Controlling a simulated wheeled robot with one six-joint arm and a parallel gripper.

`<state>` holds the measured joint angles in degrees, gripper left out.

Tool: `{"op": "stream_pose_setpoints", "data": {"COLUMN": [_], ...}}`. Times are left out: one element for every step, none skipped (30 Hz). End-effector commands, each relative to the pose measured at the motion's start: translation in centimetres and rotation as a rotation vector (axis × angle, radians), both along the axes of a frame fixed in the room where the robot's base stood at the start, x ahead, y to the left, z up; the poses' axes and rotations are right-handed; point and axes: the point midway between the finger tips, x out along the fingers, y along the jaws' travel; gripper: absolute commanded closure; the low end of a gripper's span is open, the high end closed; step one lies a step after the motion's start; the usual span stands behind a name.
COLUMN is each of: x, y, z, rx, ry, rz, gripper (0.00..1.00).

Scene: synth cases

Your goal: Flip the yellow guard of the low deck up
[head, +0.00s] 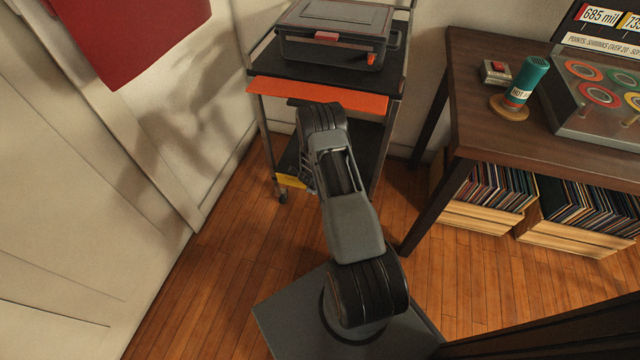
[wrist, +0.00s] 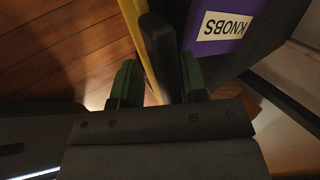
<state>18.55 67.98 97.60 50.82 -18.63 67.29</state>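The yellow guard (head: 292,181) shows at the front left of the trolley's low deck (head: 368,150) in the head view, mostly hidden behind my arm. In the wrist view the guard (wrist: 136,30) is a thin yellow strip seen edge-on, beside a black rounded bar (wrist: 160,50). My gripper (wrist: 158,82) has its two green fingertips apart, with the lower end of the strip and the bar between them. I see a gap between the left fingertip and the strip; contact on the right is unclear. The gripper is largely hidden in the head view.
A purple box labelled KNOBS (wrist: 222,25) is close by the right fingertip. An orange flap (head: 318,95) runs along the upper deck's front, below a grey case (head: 335,30). A wooden table (head: 480,95) stands right; a white wall is left. Floor in front is clear.

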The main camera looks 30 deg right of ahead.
Motion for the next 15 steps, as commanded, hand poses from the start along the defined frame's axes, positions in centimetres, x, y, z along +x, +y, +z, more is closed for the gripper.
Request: {"op": "stream_pose_setpoints", "data": {"x": [-0.1, -0.1, -0.1, -0.1, -0.2, -0.2, -0.2, -0.2, -0.1, -0.1, -0.1, -0.1, -0.2, -0.2, -0.2], "y": [0.1, 0.2, 0.2, 0.2, 0.2, 0.1, 0.1, 0.1, 0.2, 0.2, 0.2, 0.1, 0.1, 0.1, 0.2], "z": [-0.1, -0.1, -0.2, -0.2, -0.2, -0.2, -0.2, -0.2, -0.2, -0.1, 0.0, 0.1, 0.3, 0.5, 0.8], "rx": [0.002, 0.003, 0.003, 0.004, 0.004, 0.004, 0.004, 0.004, 0.003, 0.003, 0.003, 0.003, 0.003, 0.003, 0.003], "ry": [0.003, 0.004, 0.004, 0.005, 0.005, 0.005, 0.006, 0.006, 0.004, 0.004, 0.004, 0.004, 0.004, 0.004, 0.004], "rz": [0.002, 0.002, 0.002, 0.002, 0.002, 0.0, 0.0, 0.0, 0.002, 0.002, 0.002, 0.001, 0.001, 0.001, 0.001], "gripper": [0.62, 0.62, 0.62, 0.62, 0.62, 0.62, 0.62, 0.62, 0.62, 0.62, 0.62, 0.62, 0.62, 0.62, 0.62]}}
